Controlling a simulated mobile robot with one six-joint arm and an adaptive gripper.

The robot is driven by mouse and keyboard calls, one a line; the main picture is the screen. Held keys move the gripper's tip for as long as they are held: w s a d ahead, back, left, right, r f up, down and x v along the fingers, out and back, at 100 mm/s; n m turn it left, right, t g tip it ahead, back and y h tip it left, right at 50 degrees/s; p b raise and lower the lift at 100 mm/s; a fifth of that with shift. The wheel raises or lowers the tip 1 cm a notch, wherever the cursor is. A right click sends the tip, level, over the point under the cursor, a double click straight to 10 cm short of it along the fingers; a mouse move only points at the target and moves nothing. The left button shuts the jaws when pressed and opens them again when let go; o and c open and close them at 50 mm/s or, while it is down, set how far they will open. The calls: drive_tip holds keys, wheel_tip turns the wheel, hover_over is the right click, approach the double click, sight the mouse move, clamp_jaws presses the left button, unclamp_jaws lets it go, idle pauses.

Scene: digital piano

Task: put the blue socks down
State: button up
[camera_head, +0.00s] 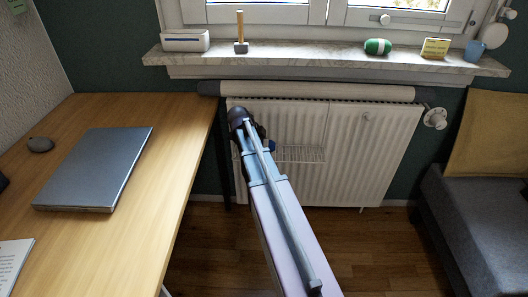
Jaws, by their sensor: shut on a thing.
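My arm reaches from the bottom right toward the radiator, and its dark wrist is in front of the radiator's left part. My gripper (261,134) is mostly hidden behind the wrist and arm, so its fingers barely show. A small bit of dark blue, the blue socks (271,145), shows just right of the arm at the gripper. The gripper is shut on them. Their full shape is hidden. They are in front of the radiator, near a white wire rack (302,154); I cannot tell whether they touch it.
A wooden desk (120,235) with a closed laptop (97,168) and a mouse (40,145) fills the left. The marble sill (310,62) holds a white box, a hammer, a green-and-white object and a yellow block. The radiator (370,150) stands below. A grey sofa (480,215) is at right.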

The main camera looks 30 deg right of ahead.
drive_tip(key=shift+f+b, duration=0.4)
drive_tip(key=shift+f, duration=0.35)
drive_tip(key=shift+f, duration=0.1)
drive_tip(key=o, duration=1)
drive_tip(key=p+v, duration=0.3)
drive_tip(key=v, duration=0.1)
drive_tip(key=shift+d, duration=0.15)
drive_tip(key=shift+p+v, duration=1.75)
drive_tip(key=shift+v, duration=0.2)
drive_tip(key=shift+f, duration=0.1)
